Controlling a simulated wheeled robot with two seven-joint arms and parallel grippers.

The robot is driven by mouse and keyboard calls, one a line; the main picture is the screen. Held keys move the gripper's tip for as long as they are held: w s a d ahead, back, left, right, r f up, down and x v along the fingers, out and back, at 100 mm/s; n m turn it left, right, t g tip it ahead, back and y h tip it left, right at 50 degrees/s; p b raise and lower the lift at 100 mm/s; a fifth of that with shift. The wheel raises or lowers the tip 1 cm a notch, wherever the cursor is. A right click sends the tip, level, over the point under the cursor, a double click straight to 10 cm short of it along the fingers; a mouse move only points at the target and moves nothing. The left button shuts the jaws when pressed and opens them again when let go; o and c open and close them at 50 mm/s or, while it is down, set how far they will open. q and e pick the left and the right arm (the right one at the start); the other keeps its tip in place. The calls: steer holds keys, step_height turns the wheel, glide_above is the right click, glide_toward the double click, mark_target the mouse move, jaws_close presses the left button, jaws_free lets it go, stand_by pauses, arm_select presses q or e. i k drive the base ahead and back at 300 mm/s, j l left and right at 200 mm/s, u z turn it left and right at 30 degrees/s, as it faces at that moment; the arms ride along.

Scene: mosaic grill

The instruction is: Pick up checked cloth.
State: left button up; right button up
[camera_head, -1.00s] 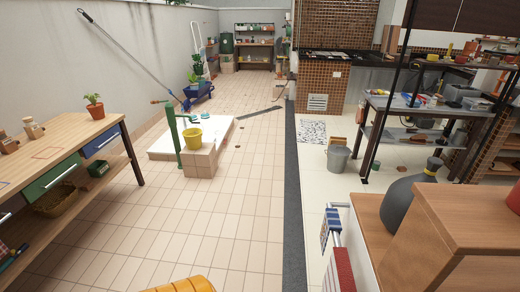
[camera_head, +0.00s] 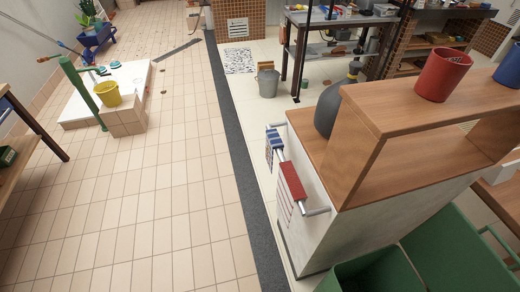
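Two cloths hang over a white rail on the side of a wooden-topped cabinet (camera_head: 302,222), right of centre. The farther blue and white cloth (camera_head: 274,148) seems to have a checked pattern. The nearer cloth (camera_head: 292,182) is red on top, with a white, red-lined part hanging below; its pattern is too small to tell. The rail (camera_head: 318,211) shows at its near end. Neither of my grippers is in view.
A dark bottle (camera_head: 334,108) stands on the cabinet beside a raised wooden shelf (camera_head: 410,106) with a red cup (camera_head: 443,74). A green bin (camera_head: 375,272) is at the bottom right. A metal bucket (camera_head: 267,82) stands behind.

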mark_target(274, 141)
steer(key=i+j, duration=0.1)
steer(key=j, duration=0.25)
steer(key=i+j, duration=0.1)
steer(key=j, duration=0.3)
steer(key=i+j+z, duration=0.1)
steer(key=j, duration=0.25)
steer(key=i+j, duration=0.1)
steer(key=j, duration=0.25)
